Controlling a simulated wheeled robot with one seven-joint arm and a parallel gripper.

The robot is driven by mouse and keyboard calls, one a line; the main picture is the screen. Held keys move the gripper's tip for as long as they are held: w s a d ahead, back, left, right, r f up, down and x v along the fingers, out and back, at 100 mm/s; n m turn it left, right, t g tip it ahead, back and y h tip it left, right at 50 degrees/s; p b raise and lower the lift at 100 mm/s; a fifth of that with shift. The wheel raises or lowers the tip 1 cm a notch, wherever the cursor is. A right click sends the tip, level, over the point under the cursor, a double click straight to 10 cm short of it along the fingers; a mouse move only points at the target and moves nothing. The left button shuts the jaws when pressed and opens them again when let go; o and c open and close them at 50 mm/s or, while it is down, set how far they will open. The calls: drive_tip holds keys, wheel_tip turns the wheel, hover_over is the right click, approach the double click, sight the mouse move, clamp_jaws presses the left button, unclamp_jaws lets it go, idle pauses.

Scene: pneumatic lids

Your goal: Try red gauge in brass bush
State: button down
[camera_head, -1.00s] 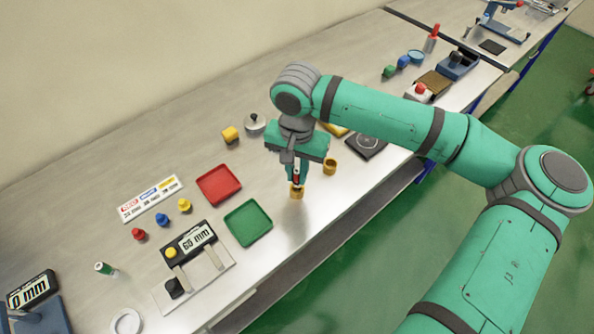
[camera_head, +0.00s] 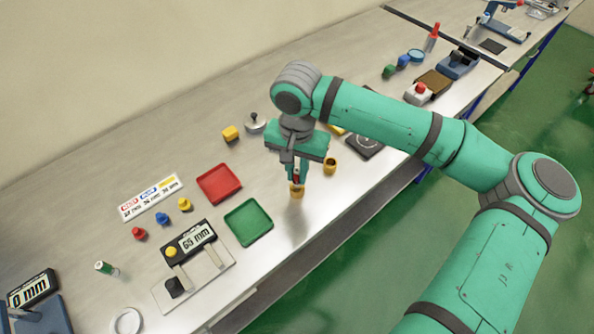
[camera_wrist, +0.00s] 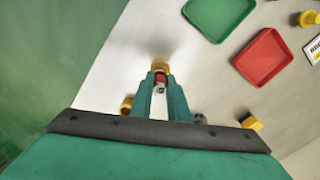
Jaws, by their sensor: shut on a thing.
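My gripper (camera_head: 297,181) is shut on the red gauge (camera_wrist: 161,77), a small red piece between the fingertips, and points down. A brass bush (camera_head: 296,193) stands upright on the bench directly under the fingertips. In the wrist view this bush (camera_wrist: 160,65) shows just beyond the fingertips, in line with the gauge. The gauge's lower end is at the bush's mouth or inside it; I cannot tell how deep. A second brass bush (camera_head: 330,166) stands to the right, apart from the gripper; it shows at the left in the wrist view (camera_wrist: 127,105).
A green tray (camera_head: 248,236) and a red tray (camera_head: 238,188) lie to the left. Beyond them are a label card (camera_head: 151,197), several small coloured knobbed pieces and a measuring device with a display (camera_head: 196,236). A dark plate (camera_head: 366,146) is behind my arm. The bench's front edge is close.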

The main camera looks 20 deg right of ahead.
drive_tip(key=shift+f, duration=0.35)
idle(4.6)
drive_tip(key=shift+r, duration=0.4)
idle(0.4)
drive_tip(key=shift+r, duration=2.45)
